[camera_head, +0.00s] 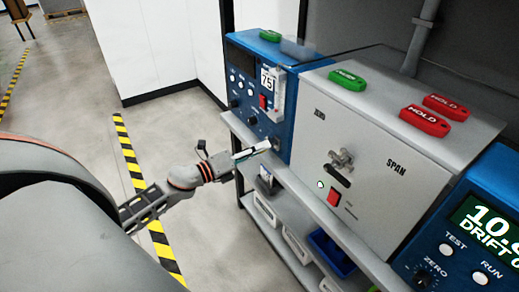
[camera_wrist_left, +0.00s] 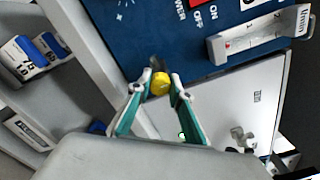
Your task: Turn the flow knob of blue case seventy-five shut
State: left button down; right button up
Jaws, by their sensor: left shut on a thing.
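Blue case seventy-five (camera_head: 240,84) stands at the left end of the bench in the head view, with a white "75" label (camera_head: 267,80) on its front. Its flow meter (camera_head: 277,98), a clear upright tube, is beside the label and also shows in the left wrist view (camera_wrist_left: 258,38). A yellow knob (camera_wrist_left: 160,83) sits at the lower edge of the blue panel in the left wrist view. My left gripper (camera_head: 266,147) reaches the case's lower front corner, and its teal fingers (camera_wrist_left: 160,92) are shut on the yellow knob. The knob is hidden in the head view. My right gripper is out of view.
A grey cabinet (camera_head: 310,150) with a latch and red switch stands right beside the case. Another blue case (camera_head: 432,255) is at the right. Green tags (camera_head: 347,79) and red HOLD tags (camera_head: 424,121) lie on top. Bins sit on shelves below.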

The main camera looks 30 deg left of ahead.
pick_arm(q)
jog(key=c, duration=1.8)
grip_release()
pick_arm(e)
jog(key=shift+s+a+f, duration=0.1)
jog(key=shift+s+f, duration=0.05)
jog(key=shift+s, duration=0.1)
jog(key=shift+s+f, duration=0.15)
pick_arm(q)
jog(key=v, duration=1.2)
jog(key=shift+d, duration=0.1)
